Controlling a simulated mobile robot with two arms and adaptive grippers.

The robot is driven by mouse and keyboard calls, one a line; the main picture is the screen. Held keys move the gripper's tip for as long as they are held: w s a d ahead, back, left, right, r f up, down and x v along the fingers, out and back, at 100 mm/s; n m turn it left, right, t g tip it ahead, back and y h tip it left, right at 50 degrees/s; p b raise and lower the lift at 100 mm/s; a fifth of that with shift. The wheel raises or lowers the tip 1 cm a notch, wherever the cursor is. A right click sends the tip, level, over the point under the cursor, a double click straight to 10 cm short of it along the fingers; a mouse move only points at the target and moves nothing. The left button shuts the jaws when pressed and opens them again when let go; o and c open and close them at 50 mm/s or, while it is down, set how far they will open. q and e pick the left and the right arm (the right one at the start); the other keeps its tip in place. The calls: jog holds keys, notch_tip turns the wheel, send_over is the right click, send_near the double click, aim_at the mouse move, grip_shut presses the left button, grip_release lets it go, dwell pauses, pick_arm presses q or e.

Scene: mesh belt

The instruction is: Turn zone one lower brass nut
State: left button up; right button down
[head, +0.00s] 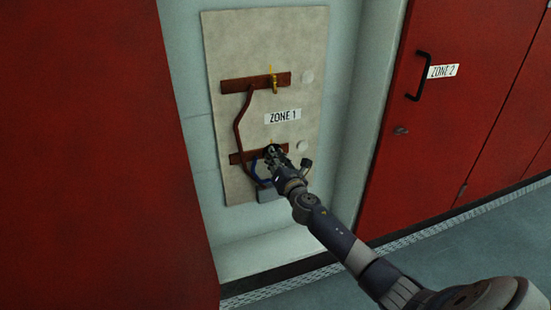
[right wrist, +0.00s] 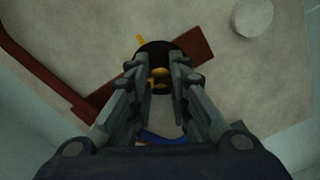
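The zone one panel (head: 300,45) is a pale board on the wall with a "ZONE 1" label (head: 283,116). Its lower brown bar (head: 238,157) is partly covered by my right gripper (head: 274,153). In the right wrist view the two fingers of my right gripper (right wrist: 161,72) stand on either side of the lower brass nut (right wrist: 160,73), close against it, with a black round piece (right wrist: 151,49) behind. The fingers look shut on the nut, though they hide its sides. Yellow bits show at the black piece's edge. My left gripper is not in view.
An upper brown bar (head: 238,85) carries another brass piece (head: 273,83). A brown pipe (head: 237,125) and blue cable (head: 254,170) run beside the lower bar. Red doors stand at left (head: 90,150) and right (head: 445,120), the right one with a black handle (head: 421,78).

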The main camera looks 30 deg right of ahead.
jog(key=shift+m, duration=0.3)
jog(key=m+b, duration=0.1)
jog(key=m, duration=1)
dwell(0.4)
dwell(0.5)
jog(key=c, duration=0.9)
grip_release()
